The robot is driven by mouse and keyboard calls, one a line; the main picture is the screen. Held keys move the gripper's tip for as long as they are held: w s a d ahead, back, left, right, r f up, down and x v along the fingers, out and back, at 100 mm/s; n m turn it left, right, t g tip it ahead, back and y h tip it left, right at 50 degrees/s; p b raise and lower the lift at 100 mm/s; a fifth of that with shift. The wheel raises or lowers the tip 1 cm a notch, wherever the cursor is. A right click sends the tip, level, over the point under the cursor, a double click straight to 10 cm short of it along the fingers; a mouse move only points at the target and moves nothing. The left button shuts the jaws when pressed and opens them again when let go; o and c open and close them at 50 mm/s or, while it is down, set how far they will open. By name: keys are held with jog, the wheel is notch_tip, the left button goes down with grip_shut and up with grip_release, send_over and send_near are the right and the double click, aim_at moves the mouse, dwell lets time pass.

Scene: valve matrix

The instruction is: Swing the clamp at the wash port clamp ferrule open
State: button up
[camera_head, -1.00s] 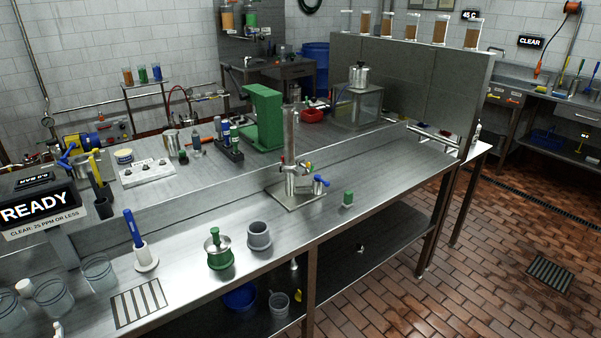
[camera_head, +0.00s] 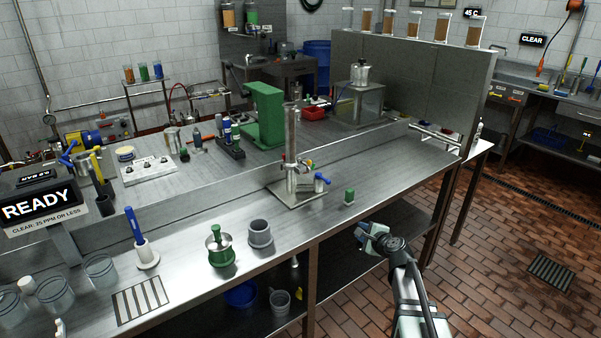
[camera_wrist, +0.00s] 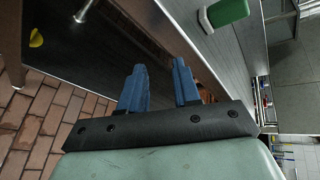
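My gripper (camera_head: 366,236) is in front of the bench's front edge, to the right of and nearer than the column. In the wrist view its two blue fingers (camera_wrist: 160,78) stand apart with nothing between them.
A small green block (camera_head: 349,196) stands on the bench between the column and my gripper; it also shows in the wrist view (camera_wrist: 228,11). A green-based pot (camera_head: 220,248) and a grey cup (camera_head: 260,234) stand left. The bench right of the green block is clear.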

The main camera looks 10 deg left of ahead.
jog(key=w+r+m+t, duration=0.2)
jog(key=w+r+m, duration=0.1)
jog(key=r, duration=0.6)
jog(key=w+r+m+t, duration=0.2)
jog(key=r+m, duration=0.1)
jog(key=r, duration=0.7)
jog(key=s+a+f+m+g+y, duration=0.1)
jog(key=s+a+m+y, duration=0.15)
jog(key=a, duration=0.45)
jog(key=s+a+f+m+g+y, duration=0.1)
jog(key=s+a+f+g+y, duration=0.1)
jog(key=a+y, duration=0.35)
jog(key=w+a+h, duration=0.1)
jog(key=w+a, duration=0.7)
jog(key=a, duration=0.2)
jog(key=shift+w+a+r, duration=0.15)
jog(key=shift+w+r, duration=0.05)
jog(key=shift+w, duration=0.2)
jog(key=shift+c, duration=0.3)
grip_shut()
